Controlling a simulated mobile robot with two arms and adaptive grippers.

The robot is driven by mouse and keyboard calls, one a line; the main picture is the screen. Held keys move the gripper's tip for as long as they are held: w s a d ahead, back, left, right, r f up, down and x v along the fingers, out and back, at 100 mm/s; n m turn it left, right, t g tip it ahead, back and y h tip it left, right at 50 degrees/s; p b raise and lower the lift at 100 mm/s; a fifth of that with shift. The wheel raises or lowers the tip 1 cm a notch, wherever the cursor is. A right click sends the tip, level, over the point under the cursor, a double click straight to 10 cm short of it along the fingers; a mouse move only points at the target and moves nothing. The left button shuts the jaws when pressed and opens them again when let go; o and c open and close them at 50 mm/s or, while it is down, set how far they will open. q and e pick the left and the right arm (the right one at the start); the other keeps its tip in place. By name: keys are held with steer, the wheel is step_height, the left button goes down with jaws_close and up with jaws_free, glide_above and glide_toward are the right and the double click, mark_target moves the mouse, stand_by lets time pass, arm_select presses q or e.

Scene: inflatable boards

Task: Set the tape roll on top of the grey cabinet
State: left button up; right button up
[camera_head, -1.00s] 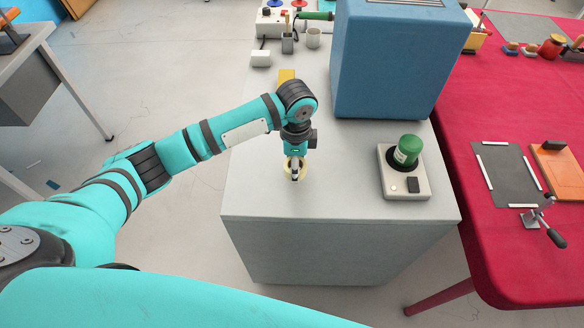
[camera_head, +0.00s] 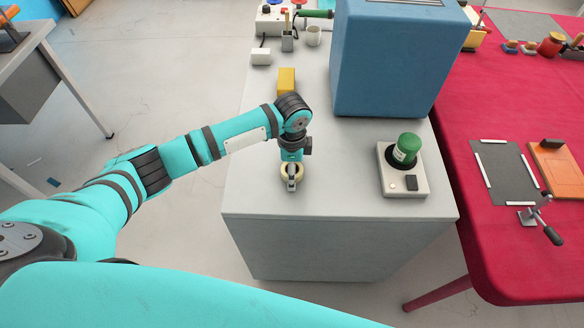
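The tape roll (camera_head: 284,174) is a small cream ring at my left gripper, over the front part of the grey cabinet's top (camera_head: 340,197). My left gripper (camera_head: 291,186) points down and looks shut on the tape roll's near side. The fingers and wrist hide part of the roll. I cannot tell whether the roll touches the cabinet top or hangs just above it. My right gripper is not in view.
A control box with a green knob (camera_head: 407,150) stands to the right on the cabinet top. A blue box (camera_head: 385,60) and a yellow block (camera_head: 286,79) are behind. The front left of the top is clear. A red table (camera_head: 490,240) adjoins at right.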

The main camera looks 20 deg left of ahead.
arm_select(q)
steer(key=shift+r, duration=0.1)
step_height(320, 180, up, 12)
steer(key=shift+b, duration=0.45)
stand_by(0.4)
